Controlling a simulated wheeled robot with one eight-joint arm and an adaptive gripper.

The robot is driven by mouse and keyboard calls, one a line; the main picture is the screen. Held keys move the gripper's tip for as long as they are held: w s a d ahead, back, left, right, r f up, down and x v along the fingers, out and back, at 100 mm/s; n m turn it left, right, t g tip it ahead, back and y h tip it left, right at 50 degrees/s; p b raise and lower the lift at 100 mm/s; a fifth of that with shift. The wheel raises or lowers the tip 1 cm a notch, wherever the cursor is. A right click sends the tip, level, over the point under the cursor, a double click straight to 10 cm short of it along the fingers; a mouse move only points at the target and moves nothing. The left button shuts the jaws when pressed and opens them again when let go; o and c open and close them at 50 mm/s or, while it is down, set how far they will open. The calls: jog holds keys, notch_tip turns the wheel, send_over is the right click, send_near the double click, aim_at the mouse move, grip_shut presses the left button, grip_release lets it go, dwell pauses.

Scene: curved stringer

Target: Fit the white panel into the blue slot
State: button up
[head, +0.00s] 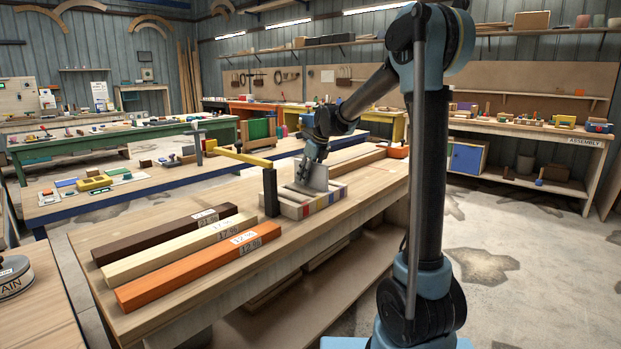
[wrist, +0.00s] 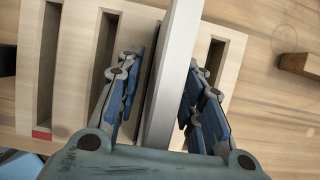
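The white panel (head: 317,177) stands roughly upright at the slotted wooden block (head: 292,211) on the bench. In the wrist view the panel (wrist: 177,50) runs between the fingers of my gripper (wrist: 163,75). The right finger is close against it or touching; a gap shows at the left finger. A dark slot shows along the panel's left side; how deep the panel sits is hidden. The block (wrist: 75,50) has several slots, and a red mark (wrist: 41,135) shows at the leftmost one. Colour marks, including blue, show on the block's front in the head view. My gripper (head: 312,165) hides the other marks in the wrist view.
Dark, pale and orange bars (head: 200,266) with price labels lie at the bench's near left. A small wooden piece (wrist: 300,64) lies right of the block. Bare bench top lies around the block.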

aim_at(317, 164)
jog(key=v, duration=1.2)
jog(key=shift+s, duration=0.15)
jog(key=s+d+f+n+h, duration=0.1)
jog(key=s+d+f+n, duration=0.3)
jog(key=s+d+n, duration=0.4)
jog(key=s+d+f+n+h, duration=0.1)
jog(key=s+d+f+n, duration=0.3)
jog(key=s, duration=0.7)
jog(key=s+d+f+n, duration=0.5)
jog(key=s+f+n, duration=0.2)
jog(key=s, duration=0.3)
jog(key=s+d+f+n+h, duration=0.1)
jog(key=s+d+f+n, duration=0.4)
jog(key=s+f, duration=0.4)
jog(key=shift+s+d+f+n+g+h, duration=0.3)
jog(key=shift+s+d+n, duration=0.1)
jog(key=shift+n, duration=0.5)
jog(key=shift+w, duration=0.1)
